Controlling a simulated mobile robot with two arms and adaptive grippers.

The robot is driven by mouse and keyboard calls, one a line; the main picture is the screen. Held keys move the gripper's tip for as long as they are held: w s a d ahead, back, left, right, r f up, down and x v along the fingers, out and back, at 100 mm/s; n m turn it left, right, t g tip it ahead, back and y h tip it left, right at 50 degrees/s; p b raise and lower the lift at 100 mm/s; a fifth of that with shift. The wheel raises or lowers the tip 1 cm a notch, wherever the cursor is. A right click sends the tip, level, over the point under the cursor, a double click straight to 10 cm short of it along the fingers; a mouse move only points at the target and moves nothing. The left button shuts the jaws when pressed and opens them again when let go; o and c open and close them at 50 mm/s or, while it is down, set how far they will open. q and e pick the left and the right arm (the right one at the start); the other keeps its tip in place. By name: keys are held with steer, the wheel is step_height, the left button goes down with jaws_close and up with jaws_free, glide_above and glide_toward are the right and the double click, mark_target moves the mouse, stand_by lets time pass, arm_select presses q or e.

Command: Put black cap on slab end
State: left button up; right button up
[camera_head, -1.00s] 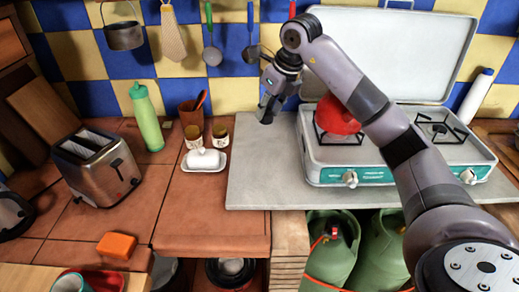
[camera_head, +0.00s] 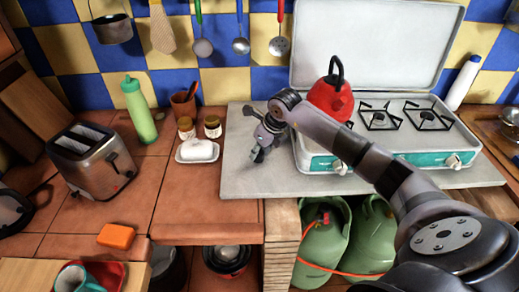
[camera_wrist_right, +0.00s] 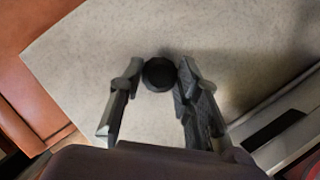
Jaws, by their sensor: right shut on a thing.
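The round black cap (camera_wrist_right: 159,74) is between the two fingertips of my right gripper (camera_wrist_right: 160,68) in the wrist view. The gripper is shut on it. In the head view my right gripper (camera_head: 259,155) points down low over the left part of the pale grey slab (camera_head: 245,182). The cap cannot be made out there. The slab also fills much of the wrist view (camera_wrist_right: 90,55), with its left edge and a corner showing. Whether the cap touches the slab is hard to tell. My left gripper is not in view.
A camping stove (camera_head: 370,155) with a red kettle (camera_head: 331,100) stands on the slab, right of the gripper. A white butter dish (camera_head: 197,152) and two small jars are left of the slab. The slab's front left is bare.

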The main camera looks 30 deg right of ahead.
steer(key=shift+f, duration=0.2)
steer(key=shift+f, duration=0.1)
steer(key=o, duration=0.8)
steer(key=shift+o, duration=0.2)
steer(key=shift+r, duration=0.25)
steer(key=b+v, duration=0.2)
steer(key=v, duration=0.9)
steer(key=shift+s+r, duration=0.3)
steer(key=shift+d+f, duration=0.1)
